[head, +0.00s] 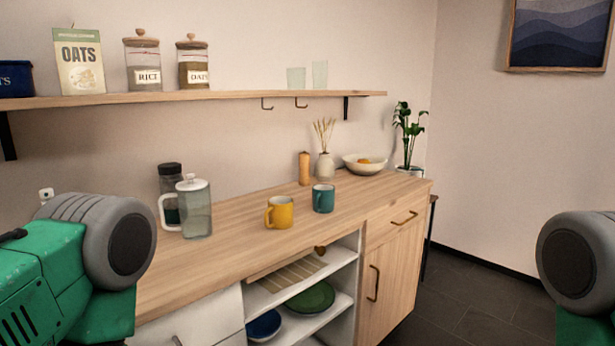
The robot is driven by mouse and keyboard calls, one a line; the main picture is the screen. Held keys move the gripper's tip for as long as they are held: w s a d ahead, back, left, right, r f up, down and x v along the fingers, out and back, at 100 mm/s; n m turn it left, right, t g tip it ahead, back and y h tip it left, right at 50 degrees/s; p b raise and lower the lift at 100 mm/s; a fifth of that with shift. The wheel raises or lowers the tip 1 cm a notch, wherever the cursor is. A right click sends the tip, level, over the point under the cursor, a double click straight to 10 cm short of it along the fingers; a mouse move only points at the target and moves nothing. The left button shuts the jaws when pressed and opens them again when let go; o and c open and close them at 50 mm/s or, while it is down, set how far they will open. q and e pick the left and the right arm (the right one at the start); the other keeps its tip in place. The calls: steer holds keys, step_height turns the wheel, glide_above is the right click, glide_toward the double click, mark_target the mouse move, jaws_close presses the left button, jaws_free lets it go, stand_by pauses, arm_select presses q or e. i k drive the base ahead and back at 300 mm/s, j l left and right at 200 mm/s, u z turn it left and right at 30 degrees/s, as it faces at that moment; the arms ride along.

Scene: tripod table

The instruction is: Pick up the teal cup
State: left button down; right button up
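The teal cup (323,198) stands upright on the wooden counter, to the right of a yellow cup (279,212). Its handle faces left, toward the yellow cup. Parts of my arms show at the left and right edges of the head view, well short of the teal cup. Neither gripper's fingers are in the picture.
The wooden counter (228,240) holds a glass pitcher (196,212), a dark jar, a pepper mill (304,169), a vase and a bowl (365,165). A shelf (220,96) with jars hangs above. Open shelves below hold plates (311,298). The counter front before the teal cup is clear.

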mark_target(323, 195)
steer(key=i+l+u, duration=0.15)
steer(key=i+l, duration=0.15)
steer(key=i+l+u, duration=0.15)
steer(key=i+l, duration=0.15)
steer(key=i+l+u, duration=0.2)
steer(key=l, duration=0.35)
steer(key=i+l+u, duration=0.15)
steer(key=i+l, duration=0.15)
steer(key=l, duration=0.15)
